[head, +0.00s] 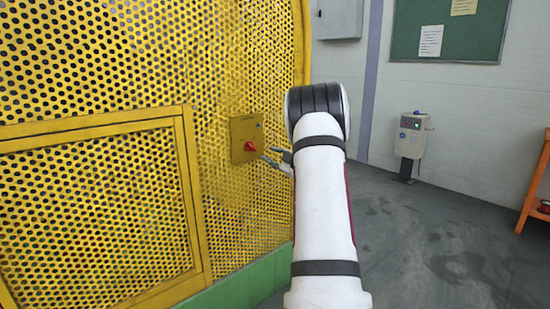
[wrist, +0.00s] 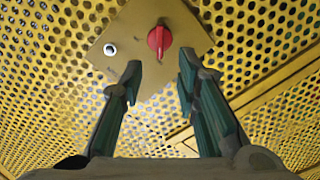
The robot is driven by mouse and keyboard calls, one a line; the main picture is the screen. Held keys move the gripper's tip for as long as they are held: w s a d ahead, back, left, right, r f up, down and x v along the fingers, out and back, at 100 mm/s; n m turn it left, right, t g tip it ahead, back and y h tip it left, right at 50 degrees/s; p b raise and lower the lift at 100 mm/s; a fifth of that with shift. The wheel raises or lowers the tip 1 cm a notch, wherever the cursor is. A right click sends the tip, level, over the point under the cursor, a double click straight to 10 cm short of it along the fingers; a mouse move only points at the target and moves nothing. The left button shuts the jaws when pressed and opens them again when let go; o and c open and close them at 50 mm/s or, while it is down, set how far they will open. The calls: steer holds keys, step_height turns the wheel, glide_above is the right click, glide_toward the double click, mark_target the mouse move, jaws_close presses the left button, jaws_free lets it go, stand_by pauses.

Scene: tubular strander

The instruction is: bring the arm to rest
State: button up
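My gripper (head: 277,161) is at the end of my white arm, close in front of a yellow switch panel (head: 246,138) on the perforated guard. The panel carries a red rotary knob (head: 250,146). In the wrist view my gripper (wrist: 158,75) shows two dark green fingers, apart with nothing between them. The red knob (wrist: 159,40) is beyond the fingertips, between and above them in the picture. The yellow panel (wrist: 135,25) also has a small round keyhole-like fitting at its left. The fingers do not appear to touch the knob.
The yellow perforated guard (head: 90,60) fills the left, with a framed door (head: 95,215) and a green base (head: 235,290). A grey post-mounted box (head: 411,135) stands at the back right, and an orange stand (head: 535,190) at the right edge. The floor (head: 430,240) between is clear.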

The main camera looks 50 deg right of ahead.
steer(key=shift+s+a, duration=0.2)
steer(key=shift+s, duration=0.5)
